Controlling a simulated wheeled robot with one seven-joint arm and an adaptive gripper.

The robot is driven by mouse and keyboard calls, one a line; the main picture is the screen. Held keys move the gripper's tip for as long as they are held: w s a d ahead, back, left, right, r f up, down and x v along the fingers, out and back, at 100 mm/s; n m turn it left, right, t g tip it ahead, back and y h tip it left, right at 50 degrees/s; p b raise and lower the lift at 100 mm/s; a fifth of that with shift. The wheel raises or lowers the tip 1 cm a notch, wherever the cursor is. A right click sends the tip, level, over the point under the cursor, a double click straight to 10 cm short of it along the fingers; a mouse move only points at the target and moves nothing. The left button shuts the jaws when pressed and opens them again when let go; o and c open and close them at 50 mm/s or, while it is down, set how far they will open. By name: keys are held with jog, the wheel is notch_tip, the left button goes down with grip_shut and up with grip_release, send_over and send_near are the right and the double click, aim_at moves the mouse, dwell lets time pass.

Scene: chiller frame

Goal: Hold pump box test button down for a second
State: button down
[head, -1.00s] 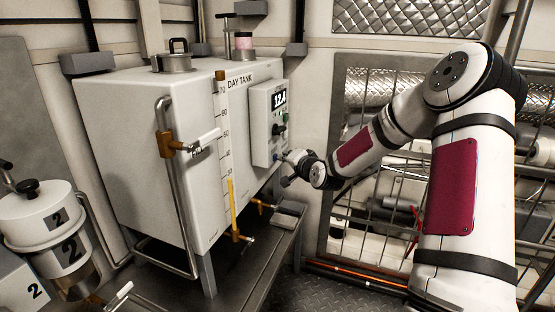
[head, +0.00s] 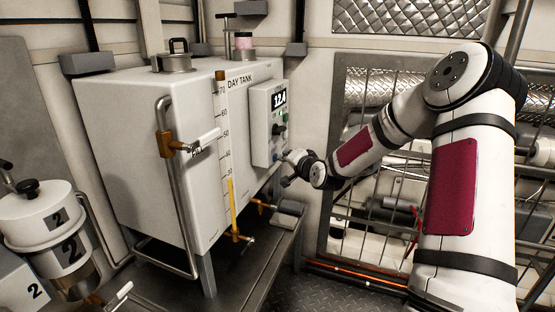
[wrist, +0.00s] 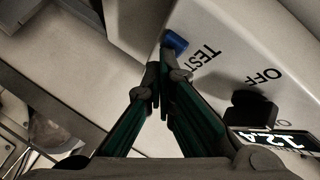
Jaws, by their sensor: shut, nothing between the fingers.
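The pump box (head: 262,125) is a pale box with a lit display, mounted on the side of the white day tank (head: 140,130). In the wrist view its blue test button (wrist: 175,42) sticks out beside the word TEST. My gripper (wrist: 160,62) is shut and empty, its fingertips together right at the button. I cannot tell whether they touch it or whether it is pressed. In the head view my gripper (head: 284,162) is small at the lower right of the box, and the button is hidden there.
A black knob (wrist: 252,108) stands by the OFF label, near the display (wrist: 278,138). A yellow-filled level gauge (head: 232,200) runs down the tank. A grey part (head: 287,208) sits below the box. A wire-mesh frame (head: 345,215) stands behind my arm.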

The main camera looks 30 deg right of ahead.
jog(key=shift+s+d+p, duration=0.4)
jog(key=shift+s+d, duration=0.1)
jog(key=shift+s, duration=0.2)
jog(key=s+d+p, duration=0.1)
jog(key=s, duration=0.1)
jog(key=s+d+p, duration=0.1)
jog(key=s+d, duration=0.1)
dwell(0.6)
dwell(0.4)
